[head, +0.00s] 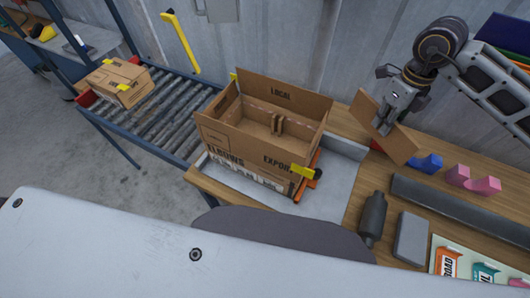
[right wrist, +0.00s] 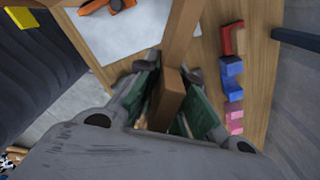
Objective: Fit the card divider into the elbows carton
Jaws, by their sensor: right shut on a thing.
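The elbows carton (head: 240,160) stands open-topped on a grey plate at the left end of the workbench. Its printed flaps or walls read "LOCAL", "EXPORT" and "ELBOWS", and a small slotted brown piece shows inside. The brown card divider (head: 385,128) is held up to the right of the carton, tilted above the bench. My right gripper (head: 388,117) is shut on it and apart from the carton. In the right wrist view the card divider (right wrist: 172,95) sits between the two fingers. My left gripper is not in view.
A roller conveyor (head: 160,110) with a closed carton (head: 118,82) lies at the left. A dark muffler (head: 372,215), a grey block (head: 411,238), a long dark bar (head: 450,205) and blue and pink cradles (head: 470,180) lie on the right of the bench. Orange-and-black clamps flank the carton.

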